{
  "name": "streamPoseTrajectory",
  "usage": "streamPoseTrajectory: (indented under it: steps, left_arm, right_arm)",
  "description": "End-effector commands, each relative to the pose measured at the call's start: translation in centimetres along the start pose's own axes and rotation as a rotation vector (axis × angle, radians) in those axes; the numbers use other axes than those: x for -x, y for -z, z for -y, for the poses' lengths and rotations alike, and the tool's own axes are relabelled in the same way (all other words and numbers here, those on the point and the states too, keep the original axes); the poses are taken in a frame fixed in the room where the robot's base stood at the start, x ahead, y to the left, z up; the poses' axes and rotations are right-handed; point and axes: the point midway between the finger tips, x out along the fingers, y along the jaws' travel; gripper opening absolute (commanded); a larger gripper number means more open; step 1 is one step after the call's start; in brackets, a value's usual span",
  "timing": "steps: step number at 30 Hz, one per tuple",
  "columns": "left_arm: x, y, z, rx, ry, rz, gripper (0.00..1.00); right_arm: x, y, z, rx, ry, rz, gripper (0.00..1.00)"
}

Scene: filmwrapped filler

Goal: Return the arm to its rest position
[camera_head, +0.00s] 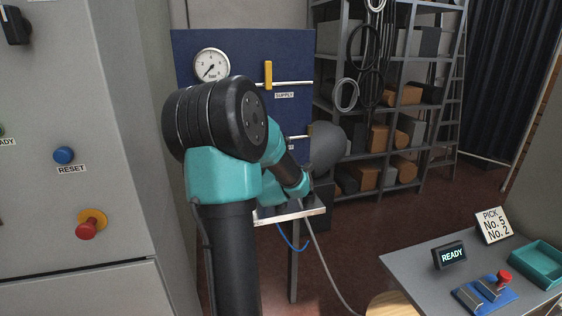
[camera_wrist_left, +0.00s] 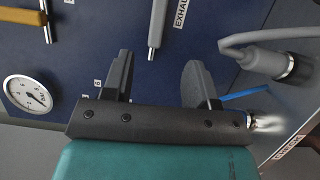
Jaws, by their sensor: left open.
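My left arm (camera_head: 225,170), teal and black, rises through the middle of the head view and reaches toward the blue panel (camera_head: 240,50). In the head view its gripper is hidden behind the arm's links. In the left wrist view my left gripper (camera_wrist_left: 155,78) is open, with two dark fingers spread apart and nothing between them. It faces the blue panel (camera_wrist_left: 180,60). My right gripper is in neither view.
A pressure gauge (camera_head: 211,66) and a yellow handle (camera_head: 268,74) sit on the panel. A grey cabinet (camera_head: 110,180) with buttons stands close at left. A grey hose end (camera_wrist_left: 265,58) is near the fingers. A bench (camera_head: 420,265) stands at lower right.

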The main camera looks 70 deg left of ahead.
Motion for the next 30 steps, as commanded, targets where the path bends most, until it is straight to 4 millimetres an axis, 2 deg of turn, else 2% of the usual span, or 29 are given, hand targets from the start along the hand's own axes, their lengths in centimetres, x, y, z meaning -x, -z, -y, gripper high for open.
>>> streamPoseTrajectory:
  steps: [7,11,14,20,26,30]
  left_arm:
    - [0.0,-0.2,0.2,-0.003,0.005,0.003,0.53]
    - [-0.1,-1.6,2.0,-0.032,0.043,0.034,0.53]
    - [-0.1,-4.0,4.8,-0.084,0.103,0.086,0.53]
    - [1.5,-11.2,13.3,-0.259,0.272,0.27,0.53]
    - [5.6,-18.6,21.8,-0.463,0.419,0.504,0.53]
    - [9.9,-23.2,27.3,-0.614,0.501,0.69,0.53]
  right_arm:
    - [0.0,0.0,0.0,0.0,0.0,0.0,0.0]
    - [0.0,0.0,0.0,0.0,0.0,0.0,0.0]
    - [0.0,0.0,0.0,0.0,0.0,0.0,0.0]
    - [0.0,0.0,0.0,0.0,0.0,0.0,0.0]
    - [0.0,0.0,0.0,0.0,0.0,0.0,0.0]
    - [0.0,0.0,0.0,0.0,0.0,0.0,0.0]
